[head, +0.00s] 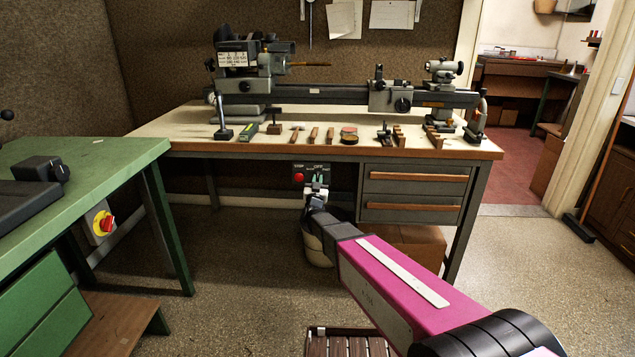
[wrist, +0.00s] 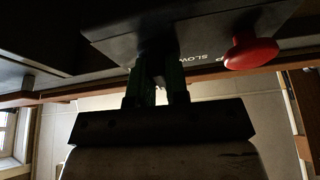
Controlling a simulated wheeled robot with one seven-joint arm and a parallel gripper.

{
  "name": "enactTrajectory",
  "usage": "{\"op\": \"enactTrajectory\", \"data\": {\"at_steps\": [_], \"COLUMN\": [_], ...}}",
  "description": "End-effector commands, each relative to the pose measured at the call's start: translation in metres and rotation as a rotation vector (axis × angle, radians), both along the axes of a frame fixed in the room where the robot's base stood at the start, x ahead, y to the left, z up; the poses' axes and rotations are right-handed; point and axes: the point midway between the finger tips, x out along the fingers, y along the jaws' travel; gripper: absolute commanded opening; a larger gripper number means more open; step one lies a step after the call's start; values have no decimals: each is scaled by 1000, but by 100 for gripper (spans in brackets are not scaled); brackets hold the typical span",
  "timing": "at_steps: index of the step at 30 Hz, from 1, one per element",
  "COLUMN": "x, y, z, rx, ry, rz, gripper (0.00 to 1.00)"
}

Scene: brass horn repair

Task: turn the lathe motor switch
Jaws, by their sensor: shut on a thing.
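The lathe motor switch box (head: 297,168) is a dark box mounted under the bench top, left of the drawers. It has a red stop button (head: 298,177) at its left in the head view. In the wrist view the box (wrist: 205,28) fills the top, with the red button (wrist: 250,53) at right and the printed word "SLOW" partly visible. My gripper (head: 317,190) reaches the box to the right of the button. In the wrist view its two green-tinted fingers (wrist: 158,62) are shut on the switch knob, which they mostly hide. The knob's setting cannot be read.
The lathe (head: 335,95) stands on the workbench (head: 250,143) with several hand tools along its front edge. Drawers (head: 413,192) are right of my gripper. A bin (head: 317,245) and a box (head: 412,240) stand below. A green bench (head: 110,160) is at left; floor between is free.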

Motion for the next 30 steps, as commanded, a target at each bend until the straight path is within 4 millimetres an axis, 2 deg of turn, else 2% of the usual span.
{"op": "enactTrajectory", "data": {"at_steps": [18, 30], "x": [0, 0], "y": [2, 2], "z": [0, 0], "rx": [454, 608], "ry": [-16, -20], "rz": [0, 0], "gripper": [0, 0]}}
